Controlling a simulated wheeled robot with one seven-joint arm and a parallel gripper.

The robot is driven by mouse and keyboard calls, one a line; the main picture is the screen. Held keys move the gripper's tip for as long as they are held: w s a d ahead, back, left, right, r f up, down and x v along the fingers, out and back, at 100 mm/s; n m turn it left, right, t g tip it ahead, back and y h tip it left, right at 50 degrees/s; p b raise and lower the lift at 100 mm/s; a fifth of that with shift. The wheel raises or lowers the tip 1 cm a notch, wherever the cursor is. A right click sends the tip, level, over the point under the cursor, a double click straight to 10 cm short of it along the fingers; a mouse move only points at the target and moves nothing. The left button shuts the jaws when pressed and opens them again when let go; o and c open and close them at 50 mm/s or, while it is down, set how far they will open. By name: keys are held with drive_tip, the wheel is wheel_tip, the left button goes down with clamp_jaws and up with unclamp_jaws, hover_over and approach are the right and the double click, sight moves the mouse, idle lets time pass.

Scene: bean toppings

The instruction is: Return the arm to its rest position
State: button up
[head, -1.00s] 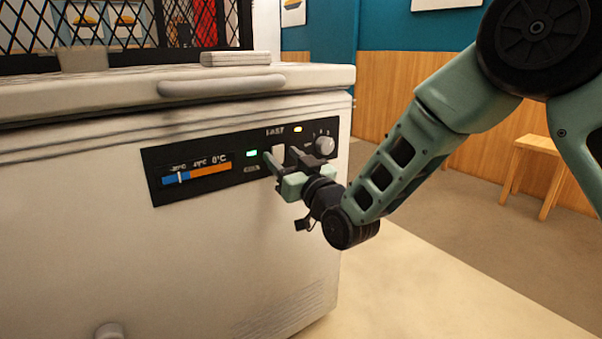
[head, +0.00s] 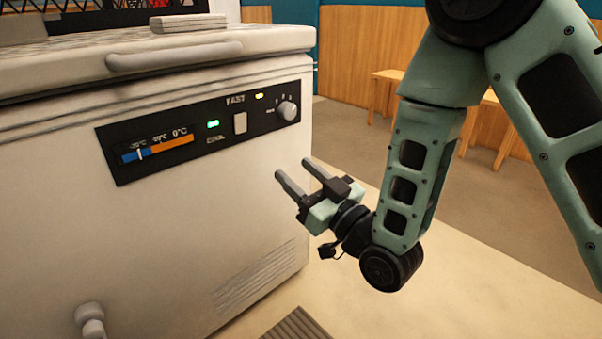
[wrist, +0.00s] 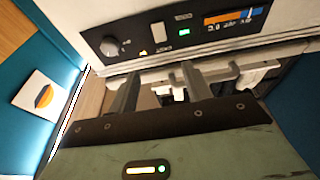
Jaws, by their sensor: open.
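My gripper (head: 302,178) is open and empty in the head view. It is in front of the white chest freezer (head: 190,240), apart from it and below and right of its control panel (head: 200,138). My arm bends down to it from the upper right. In the wrist view, the two fingers of my gripper (wrist: 158,92) point toward the freezer with nothing between them. The panel (wrist: 140,52) shows there upside down, with a knob, a switch and a green light.
The freezer's lid (head: 60,62) is closed and has a long handle (head: 175,55). A drain stub (head: 90,318) sticks out low on its front. A floor grate (head: 297,325) lies in front. A wooden stool (head: 385,90) stands at the back right. The floor right of the freezer is open.

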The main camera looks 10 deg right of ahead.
idle(0.3)
drive_tip(key=s+a+f+n+g+h+p, duration=0.1)
drive_tip(key=s+f+g+h, duration=0.15)
drive_tip(key=s+g, duration=0.2)
drive_tip(key=s+a+f+g+h+p, duration=0.1)
drive_tip(key=s+g+h, duration=0.25)
drive_tip(key=g, duration=0.25)
drive_tip(key=s+d+r+g+h, duration=0.1)
drive_tip(key=s+d+g+h, duration=0.25)
drive_tip(key=s, duration=0.55)
drive_tip(key=s+d+r+g+h, duration=0.1)
drive_tip(key=s+d+g+h, duration=0.15)
drive_tip(key=s+d, duration=0.4)
wheel_tip(320, 180, up, 38)
drive_tip(key=s+a+p, duration=0.1)
drive_tip(key=s+p, duration=0.1)
drive_tip(key=p, duration=3.6)
drive_tip(key=shift+r+g+y+p, duration=0.15)
drive_tip(key=shift+g+y+p, duration=0.15)
drive_tip(key=shift+g+y, duration=0.15)
